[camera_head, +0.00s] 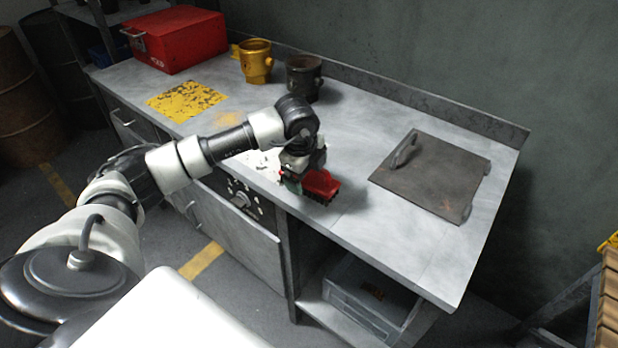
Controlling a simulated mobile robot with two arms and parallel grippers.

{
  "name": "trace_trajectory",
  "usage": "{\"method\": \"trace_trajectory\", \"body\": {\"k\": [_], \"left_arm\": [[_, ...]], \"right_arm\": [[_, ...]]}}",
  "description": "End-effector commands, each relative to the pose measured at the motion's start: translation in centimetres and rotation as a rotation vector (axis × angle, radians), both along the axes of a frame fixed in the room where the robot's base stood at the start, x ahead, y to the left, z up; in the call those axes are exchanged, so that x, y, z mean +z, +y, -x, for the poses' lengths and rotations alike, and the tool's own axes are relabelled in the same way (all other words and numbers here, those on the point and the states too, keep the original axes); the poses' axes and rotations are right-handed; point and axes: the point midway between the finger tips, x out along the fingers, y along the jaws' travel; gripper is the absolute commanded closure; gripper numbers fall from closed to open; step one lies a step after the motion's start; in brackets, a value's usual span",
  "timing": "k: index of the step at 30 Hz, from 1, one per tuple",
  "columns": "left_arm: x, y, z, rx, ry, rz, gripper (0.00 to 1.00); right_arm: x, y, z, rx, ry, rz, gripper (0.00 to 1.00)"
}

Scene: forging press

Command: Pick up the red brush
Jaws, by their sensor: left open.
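The red brush (321,185) is at the front part of the grey metal workbench (350,235), near its middle. My left arm comes in from the left, and my left gripper (296,181) is low over the bench, right at the brush's left side. The gripper is open. Its fingers are small and dark here, and I cannot tell whether they touch the brush or straddle part of it. The gripper hides the brush's left end. My right gripper is not in view.
A dark plate with a handle (430,178) lies on the bench at the right. A yellow pot (256,62) and a dark pot (303,78) stand at the back. A red toolbox (175,38) and a worn yellow patch (187,101) are at the left. The bench's front right is clear.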

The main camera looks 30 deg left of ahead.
Motion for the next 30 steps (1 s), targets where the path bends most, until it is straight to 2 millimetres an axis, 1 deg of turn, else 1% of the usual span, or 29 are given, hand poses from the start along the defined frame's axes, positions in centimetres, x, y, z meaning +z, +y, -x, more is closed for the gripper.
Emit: {"method": "trace_trajectory", "body": {"k": [5,6,11,15,18,26,30], "left_arm": [[0.0,0.0,0.0,0.0,0.0,0.0,0.09],[0.0,0.0,0.0,0.0,0.0,0.0,0.11],[0.0,0.0,0.0,0.0,-0.001,0.001,0.35],[0.0,0.0,0.0,0.0,-0.001,0.001,0.57],[0.1,0.0,0.0,0.0,-0.002,0.001,0.69],[0.2,0.0,-0.1,0.0,-0.003,0.001,0.7],[1.0,0.0,-0.1,0.001,-0.005,0.001,0.7]], "right_arm": [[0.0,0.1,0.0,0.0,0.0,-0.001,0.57],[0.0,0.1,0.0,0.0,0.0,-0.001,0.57],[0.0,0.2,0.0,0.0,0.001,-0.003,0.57],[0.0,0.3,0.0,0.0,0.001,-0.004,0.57],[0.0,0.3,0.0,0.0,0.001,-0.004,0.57],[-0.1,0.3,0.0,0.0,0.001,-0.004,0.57],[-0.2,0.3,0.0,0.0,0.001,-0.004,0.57]]}}
